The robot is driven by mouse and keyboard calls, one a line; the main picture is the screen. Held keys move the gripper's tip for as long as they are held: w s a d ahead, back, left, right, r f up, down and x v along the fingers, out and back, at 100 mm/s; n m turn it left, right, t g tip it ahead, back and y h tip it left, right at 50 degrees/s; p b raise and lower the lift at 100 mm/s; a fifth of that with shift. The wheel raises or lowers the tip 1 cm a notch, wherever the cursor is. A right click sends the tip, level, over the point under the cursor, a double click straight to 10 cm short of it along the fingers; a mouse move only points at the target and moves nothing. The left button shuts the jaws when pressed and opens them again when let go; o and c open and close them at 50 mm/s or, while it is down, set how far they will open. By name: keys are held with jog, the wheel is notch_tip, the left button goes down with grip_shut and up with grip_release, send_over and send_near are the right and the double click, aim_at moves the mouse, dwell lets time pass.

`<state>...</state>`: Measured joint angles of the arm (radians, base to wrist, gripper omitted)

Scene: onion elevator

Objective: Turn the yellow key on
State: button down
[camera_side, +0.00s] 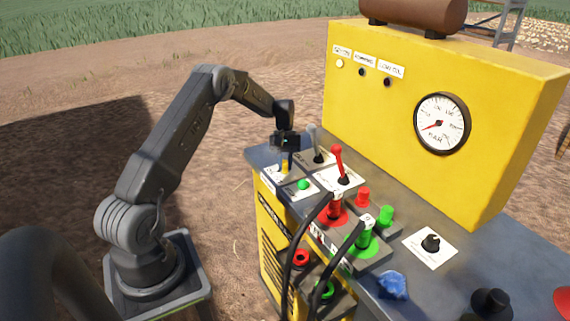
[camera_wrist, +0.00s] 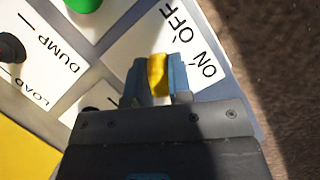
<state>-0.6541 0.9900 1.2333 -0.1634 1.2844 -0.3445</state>
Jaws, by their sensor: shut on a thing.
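The yellow key (camera_side: 285,167) stands on a white plate at the far left corner of the console top in the side view. In the wrist view the key (camera_wrist: 158,74) sits between the two blue-grey fingers of my gripper (camera_wrist: 159,80). My gripper (camera_side: 286,150) is directly above the key in the side view and is shut on it. The white plate (camera_wrist: 180,40) carries the words OFF and ON, on the right of the key in the wrist view. The key's lower part and its slot are hidden, so I cannot tell its exact angle.
A grey lever (camera_side: 313,138) and a red lever (camera_side: 339,160) stand close to the right of my gripper. A green button (camera_side: 303,185) is just in front. The yellow panel (camera_side: 380,110) with a gauge (camera_side: 442,123) rises behind. Black cables (camera_side: 297,245) hang at the console front.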

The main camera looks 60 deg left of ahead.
dwell(0.6)
jog(key=c, duration=1)
grip_release()
jog(key=shift+c, duration=0.2)
jog(key=shift+r, duration=0.1)
jog(key=v, duration=1.3)
jog(key=shift+r, duration=0.3)
jog(key=shift+w+a, duration=0.1)
jog(key=shift+w, duration=0.05)
